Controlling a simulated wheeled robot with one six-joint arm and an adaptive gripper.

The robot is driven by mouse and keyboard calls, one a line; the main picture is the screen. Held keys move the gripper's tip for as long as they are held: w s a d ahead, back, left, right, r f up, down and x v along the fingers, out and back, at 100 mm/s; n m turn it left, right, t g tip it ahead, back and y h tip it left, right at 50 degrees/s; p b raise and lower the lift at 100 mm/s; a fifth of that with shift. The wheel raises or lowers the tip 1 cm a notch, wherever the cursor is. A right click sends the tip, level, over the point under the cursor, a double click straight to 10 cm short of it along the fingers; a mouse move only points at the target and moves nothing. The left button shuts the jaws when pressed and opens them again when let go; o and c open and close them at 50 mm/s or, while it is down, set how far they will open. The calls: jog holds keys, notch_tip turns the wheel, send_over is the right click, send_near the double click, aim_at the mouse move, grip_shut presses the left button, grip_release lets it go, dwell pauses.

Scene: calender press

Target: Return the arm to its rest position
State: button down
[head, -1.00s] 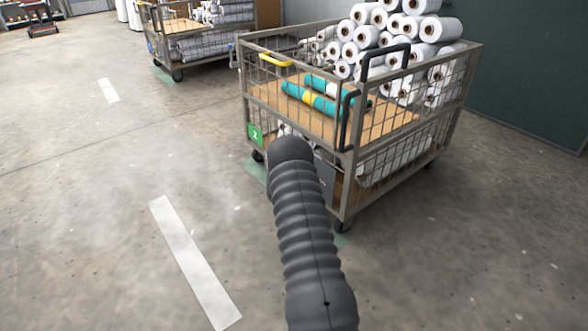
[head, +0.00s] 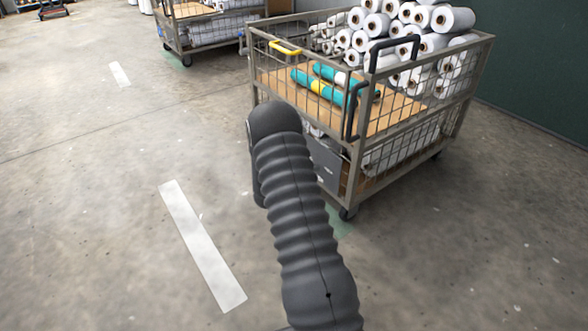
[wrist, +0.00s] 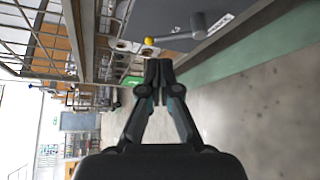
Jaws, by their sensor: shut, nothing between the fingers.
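My arm, in a dark ribbed sleeve, rises from the bottom of the head view in front of the mesh cart (head: 352,165). My gripper is hidden in the head view. In the wrist view my gripper (wrist: 159,72) shows with its two fingertips together and nothing between them. The wrist picture is turned on its side. I see no contact between the gripper and the cart.
White rolls (head: 405,25) and teal rolls (head: 325,85) lie on the cart's upper deck. A second cart (head: 210,30) stands at the back left. A green wall (head: 545,75) is at right. The floor at left, with a white stripe (head: 200,245), is clear.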

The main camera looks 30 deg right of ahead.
jog(key=shift+s+a+r, duration=0.1)
jog(key=shift+a, duration=0.15)
dwell(0.4)
